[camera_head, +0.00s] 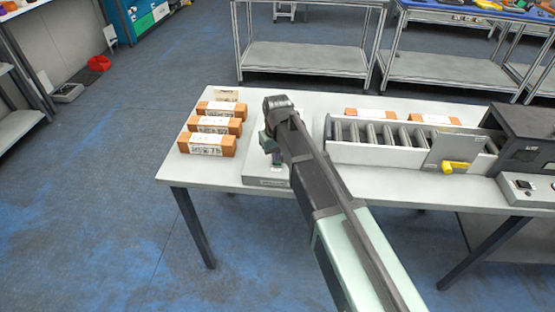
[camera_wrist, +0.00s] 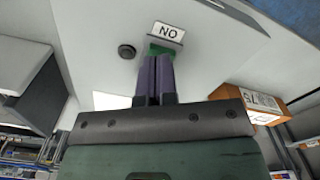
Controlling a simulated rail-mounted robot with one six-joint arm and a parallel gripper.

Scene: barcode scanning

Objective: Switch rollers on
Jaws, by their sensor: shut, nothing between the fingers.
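My gripper (camera_wrist: 157,62) is shut and empty, its two purple fingers together. In the wrist view the fingertips are at a green switch or button (camera_wrist: 163,47) just below a white label (camera_wrist: 169,32) that reads "NO" in this view. I cannot tell whether they touch it or press it. A dark round knob or button (camera_wrist: 126,51) is beside it. In the head view my gripper (camera_head: 268,145) is over a light grey panel (camera_head: 265,181) left of the roller conveyor (camera_head: 372,134), and my arm hides part of the panel. The rollers show no visible motion.
Several orange-brown boxes with white labels (camera_head: 208,144) lie on the table's (camera_head: 185,172) left side, close to my gripper. More boxes (camera_head: 372,115) are behind the conveyor. A yellow handle (camera_head: 455,167), a dark machine (camera_head: 525,135) and a control box (camera_head: 527,188) are at right.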

